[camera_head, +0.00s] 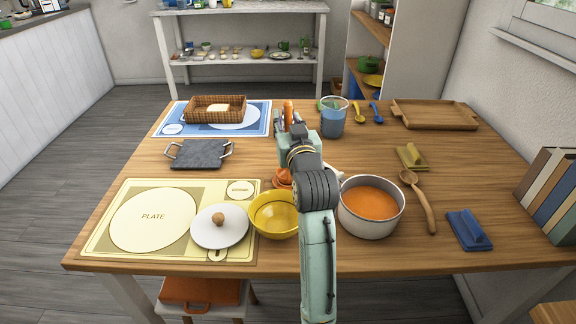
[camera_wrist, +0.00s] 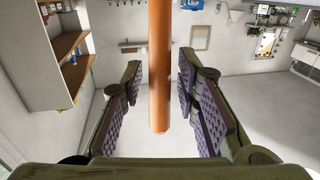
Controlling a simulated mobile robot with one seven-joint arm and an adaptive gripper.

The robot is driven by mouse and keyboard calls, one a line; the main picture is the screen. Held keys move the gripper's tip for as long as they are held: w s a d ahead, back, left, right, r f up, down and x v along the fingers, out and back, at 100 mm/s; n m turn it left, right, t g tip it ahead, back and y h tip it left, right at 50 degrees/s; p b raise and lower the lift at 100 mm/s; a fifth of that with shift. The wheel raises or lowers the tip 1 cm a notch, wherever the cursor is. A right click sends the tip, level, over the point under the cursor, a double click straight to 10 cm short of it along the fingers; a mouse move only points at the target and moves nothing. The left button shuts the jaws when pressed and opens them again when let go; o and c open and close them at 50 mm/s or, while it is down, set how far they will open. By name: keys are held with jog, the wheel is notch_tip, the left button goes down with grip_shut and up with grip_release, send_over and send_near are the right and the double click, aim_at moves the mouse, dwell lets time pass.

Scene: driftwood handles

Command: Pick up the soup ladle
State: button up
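My gripper (camera_head: 289,118) is at the far end of my arm, above the table's middle. In the wrist view my gripper (camera_wrist: 160,95) has its two padded fingers apart. An orange-brown wooden rod (camera_wrist: 160,70), like a handle, stands between them with a small gap on each side. Its rounded end shows; the other end is out of that view. In the head view the rod (camera_head: 288,110) shows upright at the fingers. No ladle bowl is visible on it, so I cannot confirm it is the soup ladle. My arm hides what is below.
A pot of orange soup (camera_head: 370,204), a wooden spoon (camera_head: 424,205), a yellow bowl (camera_head: 272,214) and an orange object (camera_head: 282,179) are near my arm. A blue jug (camera_head: 333,120) stands close right of my gripper. Bare table (camera_head: 150,160) shows at left.

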grip_shut()
jog(key=shift+r, duration=0.1)
dwell(0.4)
notch_tip(320, 180, up, 10)
jog(key=shift+f+b, duration=0.1)
jog(key=shift+b, duration=0.45)
jog(key=shift+c, duration=1.3)
grip_release()
grip_shut()
